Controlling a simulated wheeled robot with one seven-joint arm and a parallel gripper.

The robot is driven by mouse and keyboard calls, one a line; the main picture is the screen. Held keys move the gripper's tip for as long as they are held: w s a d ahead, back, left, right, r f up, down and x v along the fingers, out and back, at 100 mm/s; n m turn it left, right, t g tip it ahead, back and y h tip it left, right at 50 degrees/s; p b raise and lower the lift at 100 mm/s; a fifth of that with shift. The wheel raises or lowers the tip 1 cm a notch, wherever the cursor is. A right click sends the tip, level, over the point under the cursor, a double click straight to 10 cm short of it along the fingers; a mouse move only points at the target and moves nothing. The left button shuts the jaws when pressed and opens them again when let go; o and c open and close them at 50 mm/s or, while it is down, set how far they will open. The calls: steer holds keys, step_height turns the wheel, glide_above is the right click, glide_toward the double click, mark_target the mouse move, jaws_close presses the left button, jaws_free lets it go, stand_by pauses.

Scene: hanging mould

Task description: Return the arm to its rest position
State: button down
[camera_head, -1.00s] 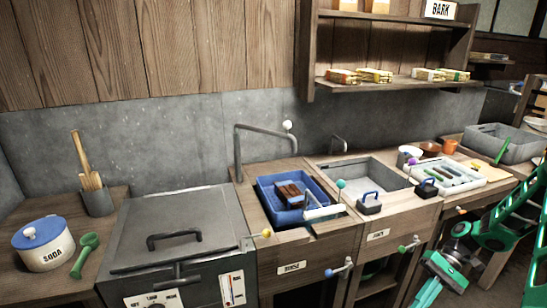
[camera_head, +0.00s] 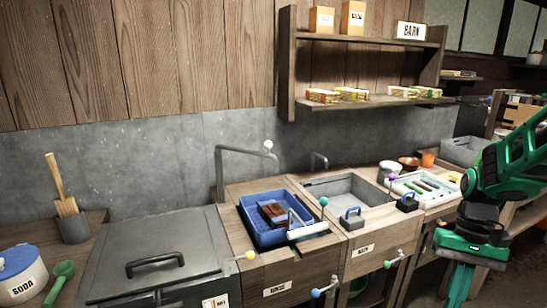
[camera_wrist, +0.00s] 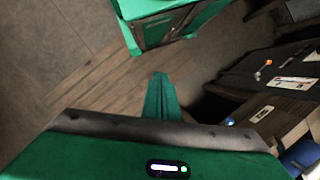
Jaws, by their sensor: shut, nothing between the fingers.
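My green arm (camera_head: 512,165) shows at the right edge of the head view, in front of the right end of the counter. My gripper (camera_head: 457,290) points down in front of the cabinets. In the wrist view my gripper (camera_wrist: 160,90) appears as a narrow green wedge with its fingers together and nothing between them. It is over the wooden floor, apart from the counter and everything on it.
The counter holds a blue tub (camera_head: 262,236) with brown blocks, a sink (camera_head: 340,187), a lidded grey box (camera_head: 160,240) and a SODA pot (camera_head: 20,278). Knobbed levers (camera_head: 325,290) stick out in front. A wall shelf (camera_head: 370,100) hangs above. Floor (camera_wrist: 60,50) lies below my gripper.

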steer(key=s+r+m+t+h, duration=0.1)
steer(key=s+r+t+h, duration=0.1)
steer(key=s, duration=0.7)
steer(key=shift+s+a+r+t, duration=0.15)
steer(key=shift+s+r+t, duration=0.35)
steer(key=shift+r, duration=0.9)
